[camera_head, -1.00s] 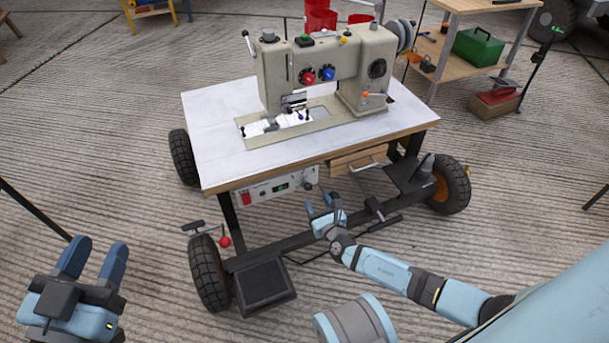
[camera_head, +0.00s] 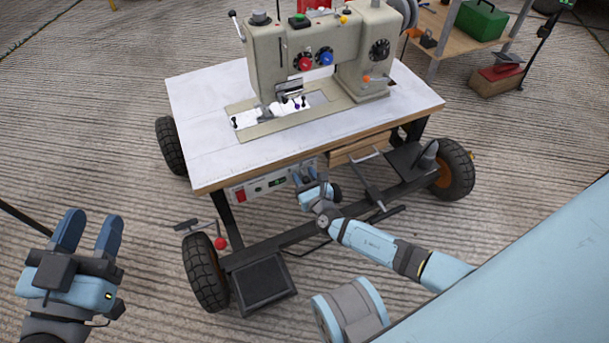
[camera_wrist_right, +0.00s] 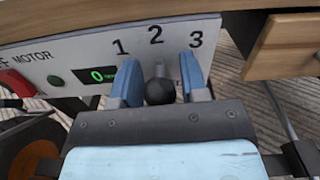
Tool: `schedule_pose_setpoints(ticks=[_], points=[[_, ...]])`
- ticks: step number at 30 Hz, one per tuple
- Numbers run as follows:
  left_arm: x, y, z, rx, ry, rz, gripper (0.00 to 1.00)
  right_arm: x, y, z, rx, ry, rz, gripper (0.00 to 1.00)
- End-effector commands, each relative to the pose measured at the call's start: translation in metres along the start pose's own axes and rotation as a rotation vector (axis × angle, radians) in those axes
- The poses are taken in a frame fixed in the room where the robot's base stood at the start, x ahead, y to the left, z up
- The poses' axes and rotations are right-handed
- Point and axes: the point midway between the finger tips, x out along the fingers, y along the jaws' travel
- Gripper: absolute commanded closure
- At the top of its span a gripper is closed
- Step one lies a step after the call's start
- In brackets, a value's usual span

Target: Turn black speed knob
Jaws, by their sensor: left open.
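The black speed knob (camera_wrist_right: 159,88) is a round ball-like knob on the white motor panel (camera_wrist_right: 85,58), below the printed numbers 1, 2 and 3. My right gripper (camera_wrist_right: 163,82) has its two blue fingers on either side of the knob, spread apart. The knob sits between them, and contact is hard to tell. In the head view my right gripper (camera_head: 307,178) is at the right end of the panel (camera_head: 252,190) under the table and covers the knob. My left gripper (camera_head: 88,228) is open and empty at the far left, away from the table.
A sewing machine (camera_head: 270,62) stands on the wheeled table (camera_head: 200,140). A wooden drawer (camera_wrist_right: 285,50) hangs right of the panel.

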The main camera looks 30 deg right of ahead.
Motion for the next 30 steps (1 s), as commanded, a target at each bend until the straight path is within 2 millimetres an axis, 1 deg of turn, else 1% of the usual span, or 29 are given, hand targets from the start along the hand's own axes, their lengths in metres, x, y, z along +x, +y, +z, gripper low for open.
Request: schedule_pose_setpoints(ticks=[1,4,5,14,20,30], points=[[0.0,0.0,0.0,0.0,0.0,0.0,0.57,0.0,0.0,0.0,0.0,0.0,0.0,0.71],[0.0,0.0,-0.001,0.0,0.001,0.0,0.57,0.0,0.0,0.0,0.0,0.0,0.0,0.94],[0.0,0.0,-0.001,0.0,0.001,0.0,0.57,0.0,0.0,0.0,0.0,0.0,0.0,0.96],[0.0,0.0,-0.001,0.0,0.001,0.0,0.57,0.0,-0.002,0.0,0.038,0.0,0.001,0.96],[0.0,0.0,-0.001,0.0,0.001,0.0,0.57,0.0,-0.005,-0.001,0.148,0.0,0.001,0.96],[0.0,0.0,0.0,0.0,0.001,-0.001,0.57,0.001,-0.013,-0.003,0.382,-0.001,0.0,0.96]])
